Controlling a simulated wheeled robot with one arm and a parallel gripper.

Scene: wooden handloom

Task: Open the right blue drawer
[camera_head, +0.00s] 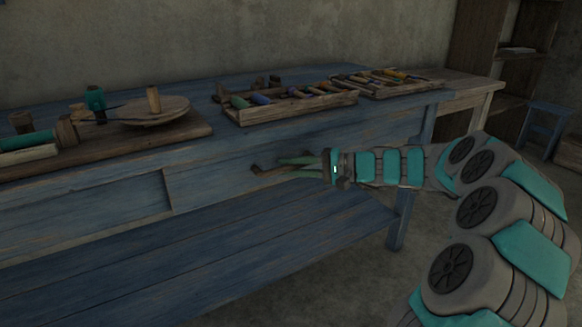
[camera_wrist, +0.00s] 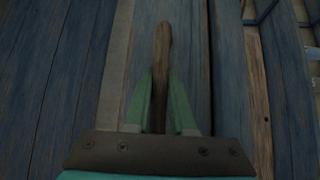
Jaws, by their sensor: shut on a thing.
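The right blue drawer (camera_head: 222,185) is set in the front of the long blue table, and its worn blue front also shows in the wrist view (camera_wrist: 192,60). Its brown wooden handle (camera_head: 262,171) also shows upright in the wrist view (camera_wrist: 162,45). My gripper (camera_head: 284,167) reaches in from the right, with its green fingers on both sides of the handle; it also shows in the wrist view (camera_wrist: 160,90). It is shut on the handle. The fingers hide part of the handle. I cannot tell whether the drawer is pulled out at all.
Another blue drawer front (camera_head: 90,212) is to the left. The tabletop carries wooden trays of coloured spools (camera_head: 290,106) and a board with a round wooden piece (camera_head: 150,112). A lower blue shelf (camera_head: 200,262) and table leg (camera_head: 401,220) are below. Open floor (camera_head: 340,290) lies in front.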

